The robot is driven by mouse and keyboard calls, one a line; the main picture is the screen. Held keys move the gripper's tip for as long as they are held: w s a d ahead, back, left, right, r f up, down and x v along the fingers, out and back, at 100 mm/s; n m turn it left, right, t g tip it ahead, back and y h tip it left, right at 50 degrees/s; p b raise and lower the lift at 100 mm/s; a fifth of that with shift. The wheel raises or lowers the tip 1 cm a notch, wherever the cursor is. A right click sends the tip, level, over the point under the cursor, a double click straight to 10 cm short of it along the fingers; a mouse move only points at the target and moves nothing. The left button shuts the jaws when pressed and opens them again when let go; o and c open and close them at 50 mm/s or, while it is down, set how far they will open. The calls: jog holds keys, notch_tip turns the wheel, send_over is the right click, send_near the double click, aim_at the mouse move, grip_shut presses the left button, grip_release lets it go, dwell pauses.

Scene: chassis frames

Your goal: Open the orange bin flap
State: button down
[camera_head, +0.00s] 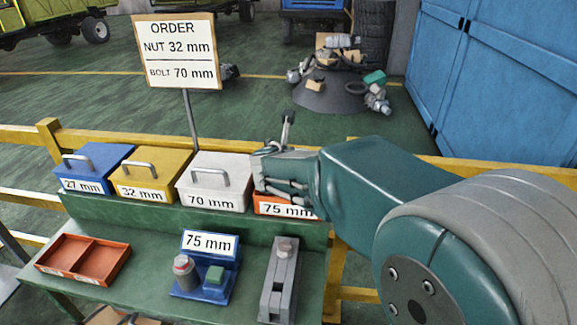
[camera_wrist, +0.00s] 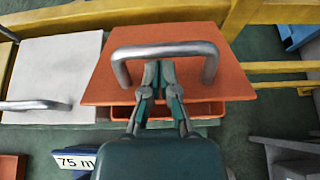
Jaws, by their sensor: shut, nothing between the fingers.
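The orange bin (camera_head: 272,207) at the right end of the bin row bears a 75 mm label, and my gripper hides most of it in the head view. In the wrist view its orange flap (camera_wrist: 110,82) has a grey bar handle (camera_wrist: 165,50). A strip of the orange bin (camera_wrist: 205,109) shows below the flap's front edge, and the flap looks partly raised. My gripper (camera_wrist: 159,72) is shut and empty, its fingertips between the handle's two legs, by the bar. Whether they touch the handle or flap I cannot tell. My gripper also shows in the head view (camera_head: 272,170).
Blue (camera_head: 92,168), yellow (camera_head: 152,175) and white (camera_head: 214,180) lidded bins stand left of it on a green ledge. Below are a red tray (camera_head: 82,260), a blue 75 mm fixture (camera_head: 206,268) and a grey metal block (camera_head: 279,280). A yellow rail (camera_head: 100,138) runs behind.

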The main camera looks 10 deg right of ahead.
jog(key=shift+w+d+r, duration=0.3)
jog(key=shift+w+r, duration=0.4)
jog(key=shift+r, duration=0.2)
jog(key=shift+w+d+r+g+y, duration=0.3)
jog(key=shift+w+r+g, duration=0.3)
jog(key=shift+w+r, duration=0.1)
jog(key=w+d+r, duration=0.2)
jog(key=w, duration=0.4)
jog(key=w+d+r, duration=0.2)
jog(key=w+d, duration=0.1)
jog(key=w, duration=0.4)
jog(key=shift+d, duration=0.2)
